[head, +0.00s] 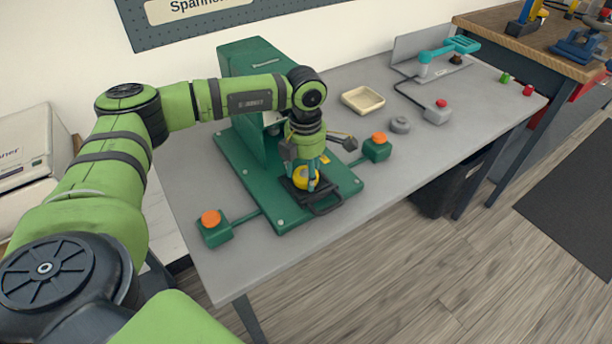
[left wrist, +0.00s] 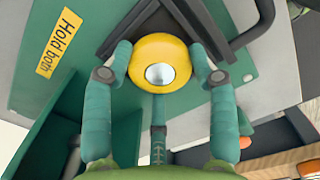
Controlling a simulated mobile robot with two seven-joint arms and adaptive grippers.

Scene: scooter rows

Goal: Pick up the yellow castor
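The yellow castor (head: 304,179) sits in a dark holder (head: 326,203) at the front of the green press. In the left wrist view it is a yellow disc (left wrist: 143,68) with a shiny silver centre. My left gripper (head: 311,172) points down over it. In the wrist view its teal fingers (left wrist: 160,50) stand on both sides of the castor, their tips at or very near its edge. I cannot tell whether they press on it. The castor's underside is hidden. My right gripper is not in view.
The green press (head: 250,62) stands close behind my left arm. Orange-topped button boxes (head: 214,228) and (head: 377,147) flank its base. A cream tray (head: 362,100), a grey round part (head: 400,125) and a red-button box (head: 438,110) lie to the right on the grey table (head: 210,270).

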